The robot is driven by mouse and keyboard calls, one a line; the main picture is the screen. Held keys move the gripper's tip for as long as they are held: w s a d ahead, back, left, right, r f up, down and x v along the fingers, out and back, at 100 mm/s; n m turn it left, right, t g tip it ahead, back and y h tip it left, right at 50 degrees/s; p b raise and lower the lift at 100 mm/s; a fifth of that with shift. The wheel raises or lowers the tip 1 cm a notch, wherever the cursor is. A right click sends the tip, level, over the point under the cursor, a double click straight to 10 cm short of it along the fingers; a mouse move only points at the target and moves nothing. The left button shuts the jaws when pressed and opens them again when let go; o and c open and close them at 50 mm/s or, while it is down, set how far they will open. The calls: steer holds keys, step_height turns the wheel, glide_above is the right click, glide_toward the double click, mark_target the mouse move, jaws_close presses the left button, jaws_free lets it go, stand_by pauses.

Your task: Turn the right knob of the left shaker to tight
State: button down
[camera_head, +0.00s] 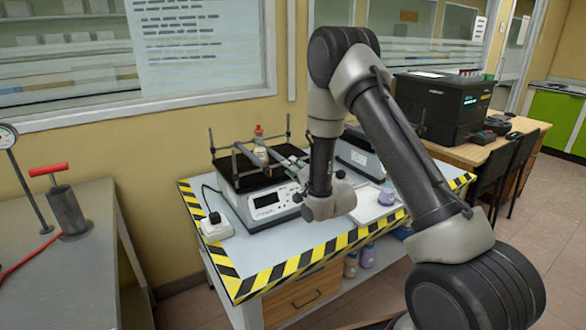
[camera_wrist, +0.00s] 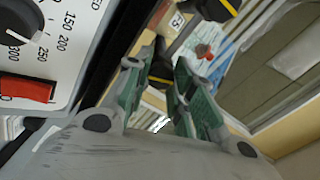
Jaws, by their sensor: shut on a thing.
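The left shaker (camera_head: 270,205) is a white box with a black platform and upright posts, standing on the table. A small bottle with a red cap (camera_head: 259,140) stands on its platform near a dark bar. My gripper (camera_head: 285,160) reaches in over the platform from the right, partly hidden by my arm. In the wrist view, my gripper's green-padded fingers (camera_wrist: 160,80) are closed around a small black knob (camera_wrist: 160,72), mostly hidden between them. Another black and yellow knob-like part (camera_wrist: 216,8) shows at the top edge. I cannot read how tight the knob is.
A second shaker (camera_head: 358,155) stands behind my arm. The panel's dial (camera_wrist: 15,22) and red switch (camera_wrist: 27,90) lie close left of my fingers. A white power strip (camera_head: 216,229) and white tray (camera_head: 375,208) are on the table (camera_head: 290,245). Its front is clear.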

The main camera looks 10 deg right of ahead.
steer(key=shift+f+m, duration=0.1)
steer(key=shift+m, duration=1.8)
steer(key=c, duration=1.2)
jaws_free()
steer(key=v, duration=0.7)
steer(key=shift+s, duration=0.25)
steer(key=shift+d, duration=0.1)
